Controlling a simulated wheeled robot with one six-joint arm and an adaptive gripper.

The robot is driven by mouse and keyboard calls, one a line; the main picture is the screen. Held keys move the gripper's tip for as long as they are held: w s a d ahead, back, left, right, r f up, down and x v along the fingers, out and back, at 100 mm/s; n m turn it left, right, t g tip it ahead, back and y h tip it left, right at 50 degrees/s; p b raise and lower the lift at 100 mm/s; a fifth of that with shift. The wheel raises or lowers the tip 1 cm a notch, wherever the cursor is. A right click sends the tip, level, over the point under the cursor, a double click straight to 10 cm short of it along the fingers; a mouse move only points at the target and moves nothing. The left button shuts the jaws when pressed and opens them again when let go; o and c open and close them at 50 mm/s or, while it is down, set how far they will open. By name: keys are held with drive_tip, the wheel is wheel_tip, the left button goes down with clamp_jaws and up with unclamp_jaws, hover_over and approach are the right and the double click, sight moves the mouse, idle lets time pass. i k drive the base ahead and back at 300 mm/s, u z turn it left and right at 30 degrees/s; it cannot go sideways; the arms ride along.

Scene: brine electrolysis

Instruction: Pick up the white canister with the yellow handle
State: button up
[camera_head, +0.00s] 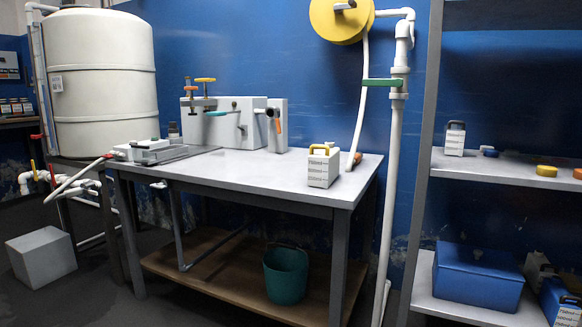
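A white canister (323,169) with a yellow handle on top stands upright on the grey tabletop (255,176), near its right front corner. Printed labels show on its sides. My gripper is not in view, and no part of my arm shows near the canister.
A white apparatus with valves (232,124) stands at the table's back. A hose hangs from a yellow reel (341,18) behind. A shelf unit (500,170) stands right, holding another canister with a dark handle (455,139).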

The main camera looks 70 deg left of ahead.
sight(323, 165)
drive_tip(key=u, duration=2.35)
